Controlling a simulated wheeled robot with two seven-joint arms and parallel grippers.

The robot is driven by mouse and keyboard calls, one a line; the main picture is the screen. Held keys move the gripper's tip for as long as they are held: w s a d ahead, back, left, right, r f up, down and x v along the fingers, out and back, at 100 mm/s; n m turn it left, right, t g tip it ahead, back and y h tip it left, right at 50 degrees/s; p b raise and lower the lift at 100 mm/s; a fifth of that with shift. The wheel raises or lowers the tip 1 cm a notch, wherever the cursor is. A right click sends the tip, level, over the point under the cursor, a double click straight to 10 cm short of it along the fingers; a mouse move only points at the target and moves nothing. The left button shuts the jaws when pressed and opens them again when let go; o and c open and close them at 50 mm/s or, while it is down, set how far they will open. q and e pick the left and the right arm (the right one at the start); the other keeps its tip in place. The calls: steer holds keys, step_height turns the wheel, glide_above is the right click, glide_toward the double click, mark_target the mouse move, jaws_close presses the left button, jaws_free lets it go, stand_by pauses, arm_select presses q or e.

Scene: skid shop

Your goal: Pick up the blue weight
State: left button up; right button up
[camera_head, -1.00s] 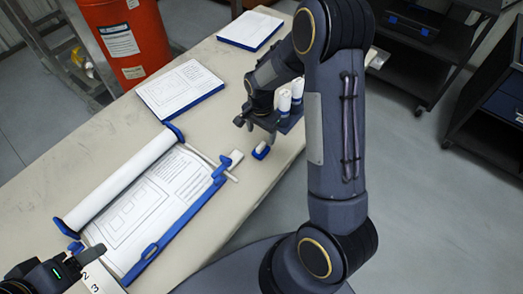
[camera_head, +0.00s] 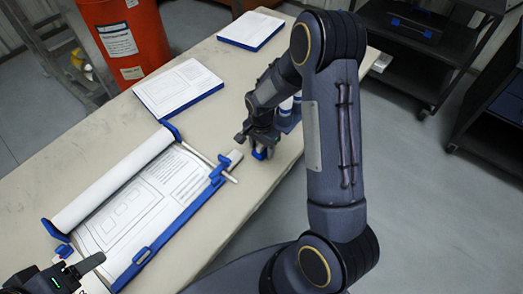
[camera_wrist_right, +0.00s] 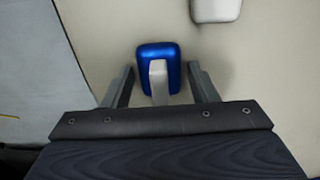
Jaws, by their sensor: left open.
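The blue weight (camera_head: 259,154) stands on the table right of the large paper holder, partly hidden under my right gripper (camera_head: 260,146). In the right wrist view the blue weight (camera_wrist_right: 158,51), with a pale grey upright handle, lies between the two fingers of my right gripper (camera_wrist_right: 160,72). The right gripper is open, with a gap on each side of the weight. My left gripper (camera_head: 82,272) is open at the lower left, by the near end of the paper holder, and only partly in view.
A white block (camera_wrist_right: 215,8) lies close to the weight. The blue-edged paper holder (camera_head: 150,240) with a white roll fills the near left table. White-topped bottles (camera_head: 287,107) stand behind the right gripper. Papers (camera_head: 178,88) and an orange drum (camera_head: 126,40) are farther back.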

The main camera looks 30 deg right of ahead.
steer(key=c, duration=0.9)
steer(key=shift+c, duration=0.2)
